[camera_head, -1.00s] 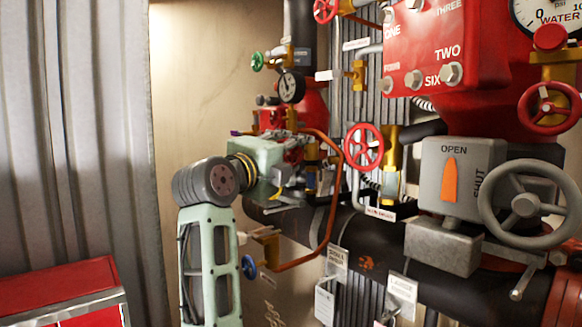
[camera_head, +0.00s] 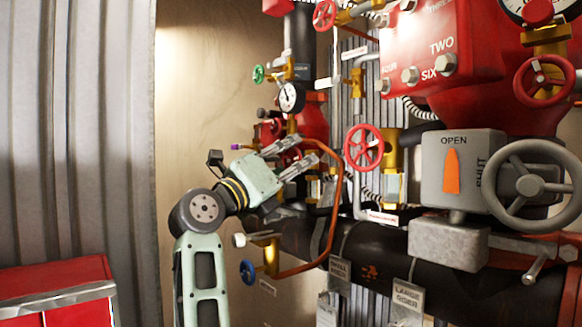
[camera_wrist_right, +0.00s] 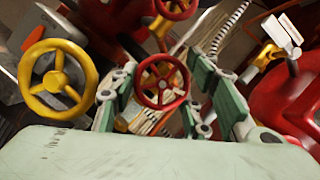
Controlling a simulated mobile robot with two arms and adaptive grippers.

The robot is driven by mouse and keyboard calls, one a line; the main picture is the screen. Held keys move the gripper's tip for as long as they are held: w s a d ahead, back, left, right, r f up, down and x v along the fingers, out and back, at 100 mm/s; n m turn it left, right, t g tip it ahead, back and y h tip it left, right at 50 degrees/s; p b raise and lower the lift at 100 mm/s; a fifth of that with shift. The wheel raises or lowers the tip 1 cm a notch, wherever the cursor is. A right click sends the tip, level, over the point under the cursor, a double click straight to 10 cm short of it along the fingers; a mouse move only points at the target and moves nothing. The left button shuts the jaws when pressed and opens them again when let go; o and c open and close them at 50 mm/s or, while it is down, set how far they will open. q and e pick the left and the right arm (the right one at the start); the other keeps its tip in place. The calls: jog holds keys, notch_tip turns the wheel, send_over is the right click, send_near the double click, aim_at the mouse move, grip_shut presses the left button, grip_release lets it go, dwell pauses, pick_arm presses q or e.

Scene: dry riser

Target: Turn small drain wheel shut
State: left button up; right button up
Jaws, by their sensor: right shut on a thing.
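In the right wrist view a small red spoked wheel (camera_wrist_right: 162,82) stands between the two green-padded fingers. My right gripper (camera_head: 310,148) is shut on this wheel, with a finger on either side of its rim. In the head view the pale green gripper body reaches up and right, its fingers beside the copper-coloured pipe. The held wheel is not clearly visible there. I cannot read a label for it. My left gripper is not in view.
A larger red wheel (camera_head: 364,147) is to the right of the fingers. A curved copper-coloured pipe (camera_head: 337,200) runs close by. A blue wheel (camera_head: 248,272) is below, and a gauge (camera_head: 291,97) above. A yellow wheel (camera_wrist_right: 58,80) shows in the wrist view.

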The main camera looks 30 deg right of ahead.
jog(key=shift+f+m, duration=0.2)
jog(key=shift+m, duration=0.1)
jog(key=o, duration=0.8)
jog(key=shift+c, duration=0.2)
jog(key=o, duration=0.3)
jog(key=shift+w, duration=0.2)
jog(key=shift+o, duration=0.2)
jog(key=shift+s+r, duration=0.15)
